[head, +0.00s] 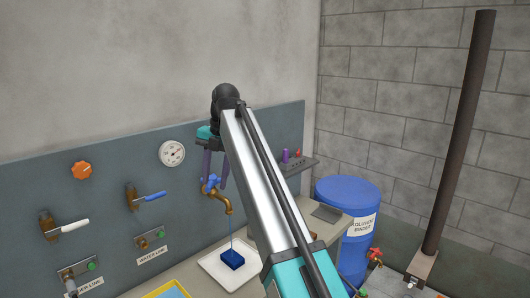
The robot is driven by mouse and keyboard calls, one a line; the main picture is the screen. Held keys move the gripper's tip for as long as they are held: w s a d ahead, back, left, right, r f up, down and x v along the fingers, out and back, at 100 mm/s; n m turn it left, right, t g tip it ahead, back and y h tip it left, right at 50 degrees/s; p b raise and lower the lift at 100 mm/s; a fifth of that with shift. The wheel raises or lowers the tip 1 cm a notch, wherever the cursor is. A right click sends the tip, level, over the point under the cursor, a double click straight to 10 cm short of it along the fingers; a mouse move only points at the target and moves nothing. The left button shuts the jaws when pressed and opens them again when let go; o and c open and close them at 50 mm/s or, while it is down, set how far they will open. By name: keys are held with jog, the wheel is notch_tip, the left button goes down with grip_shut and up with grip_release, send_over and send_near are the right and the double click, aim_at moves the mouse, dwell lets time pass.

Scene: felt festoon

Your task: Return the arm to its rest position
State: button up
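My arm (262,185) reaches up and forward from the lower middle to the wall panel. My gripper (215,176) points down, its two purple fingers apart. A brass tap (224,200) with a blue handle (211,185) is at the fingertips; I cannot tell if they touch the handle. A thin blue stream runs from the tap's spout down to a small dark blue container (232,259) on a white tray (213,265).
The grey panel (105,190) carries a gauge (172,153), an orange knob (81,170), a white-handled valve (74,226) and a blue-handled valve (152,196). A small shelf (298,166) and blue drum (347,190) are right of my arm. A dark pipe (460,130) stands far right.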

jog(key=w+d+f+m, duration=0.1)
jog(key=d+f+m, duration=0.3)
jog(key=f, duration=0.4)
jog(key=d+f+m, duration=0.3)
jog(key=f, duration=0.5)
jog(key=s+d+f+m+h, duration=0.1)
jog(key=s+d+f+m, duration=0.2)
jog(key=d+f+m, duration=0.5)
jog(key=s+d+f+m, duration=0.3)
jog(key=s+d+f, duration=0.1)
jog(key=f, duration=0.7)
jog(key=s+d+f+m+h, duration=0.1)
jog(key=s+d+f+m, duration=0.2)
jog(key=d+f+m, duration=0.5)
jog(key=s+d+f+m, duration=0.5)
jog(key=s+f+m, duration=0.2)
jog(key=s+f, duration=0.55)
jog(key=s+f+g+b, duration=0.5)
jog(key=s+f+g, duration=0.1)
jog(key=s+f, duration=1.7)
jog(key=shift+s+f, duration=0.35)
jog(key=shift+s, duration=0.4)
